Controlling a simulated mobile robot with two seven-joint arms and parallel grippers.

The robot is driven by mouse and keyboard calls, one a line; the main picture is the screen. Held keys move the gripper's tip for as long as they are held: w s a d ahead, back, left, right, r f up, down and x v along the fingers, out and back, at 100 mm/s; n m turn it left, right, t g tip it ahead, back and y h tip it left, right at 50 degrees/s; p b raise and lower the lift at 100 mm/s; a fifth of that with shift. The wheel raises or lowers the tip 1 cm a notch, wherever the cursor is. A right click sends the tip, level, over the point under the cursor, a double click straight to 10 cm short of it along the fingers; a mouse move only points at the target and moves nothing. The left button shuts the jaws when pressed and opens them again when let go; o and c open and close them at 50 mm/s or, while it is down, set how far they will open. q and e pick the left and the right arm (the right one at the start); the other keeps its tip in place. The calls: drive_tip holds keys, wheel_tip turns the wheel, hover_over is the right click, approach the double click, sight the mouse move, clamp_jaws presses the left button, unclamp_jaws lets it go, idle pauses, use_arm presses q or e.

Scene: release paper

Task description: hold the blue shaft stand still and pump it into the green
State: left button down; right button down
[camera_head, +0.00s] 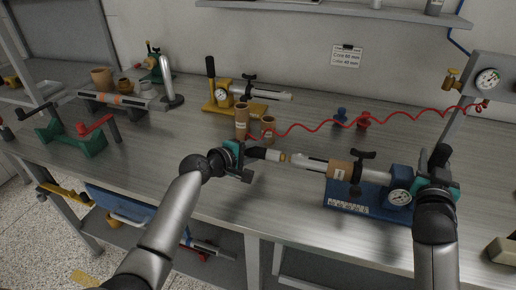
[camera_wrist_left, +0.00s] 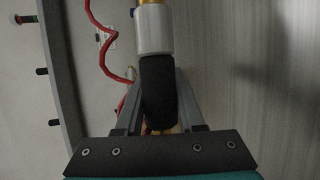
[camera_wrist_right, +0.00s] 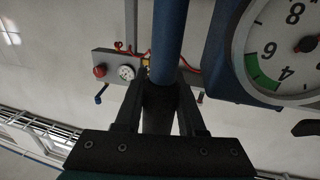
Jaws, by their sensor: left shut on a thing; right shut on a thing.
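The blue shaft stand (camera_head: 360,206) is on the bench at front right. It carries a round gauge (camera_head: 399,198) and a horizontal metal shaft (camera_head: 308,163) with a tan sleeve (camera_head: 341,170). My right gripper (camera_head: 437,172) is shut on a black grip at the stand's right end; the right wrist view shows the black grip (camera_wrist_right: 160,100) below a blue rod (camera_wrist_right: 169,40). There the gauge (camera_wrist_right: 285,50) shows a green band near 4; its needle's reading is unclear. My left gripper (camera_head: 246,158) is shut on a black-handled tool (camera_wrist_left: 157,90) with a white collar, its tip close to the shaft's left end.
A yellow stand (camera_head: 235,105) and two tan sleeves (camera_head: 242,122) are behind my left gripper. A red hose (camera_head: 330,127) crosses the bench to a gauge panel (camera_head: 487,80). Green stands (camera_head: 75,142) are at left. The bench's front edge lies below.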

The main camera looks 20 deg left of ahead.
use_arm(q)
drive_tip(key=shift+d, duration=0.85)
use_arm(e)
drive_tip(key=shift+a, duration=0.1)
idle(0.3)
use_arm(q)
drive_tip(key=shift+d, duration=0.2)
use_arm(e)
drive_tip(key=shift+a, duration=0.15)
idle(2.6)
use_arm(q)
drive_tip(key=shift+a, duration=0.1)
idle(1.0)
drive_tip(key=shift+a, duration=2.7)
use_arm(e)
drive_tip(key=shift+d, duration=0.25)
drive_tip(key=c, duration=0.9)
unclamp_jaws()
drive_tip(key=shift+r, duration=0.15)
drive_tip(key=o, duration=0.5)
drive_tip(key=shift+f, duration=0.35)
drive_tip(key=s, duration=0.4)
drive_tip(key=s+a, duration=0.1)
drive_tip(key=s, duration=0.3)
drive_tip(key=s+a, duration=0.1)
drive_tip(key=s, duration=0.2)
drive_tip(key=shift+s+a+r, duration=0.2)
drive_tip(key=shift+s, duration=0.2)
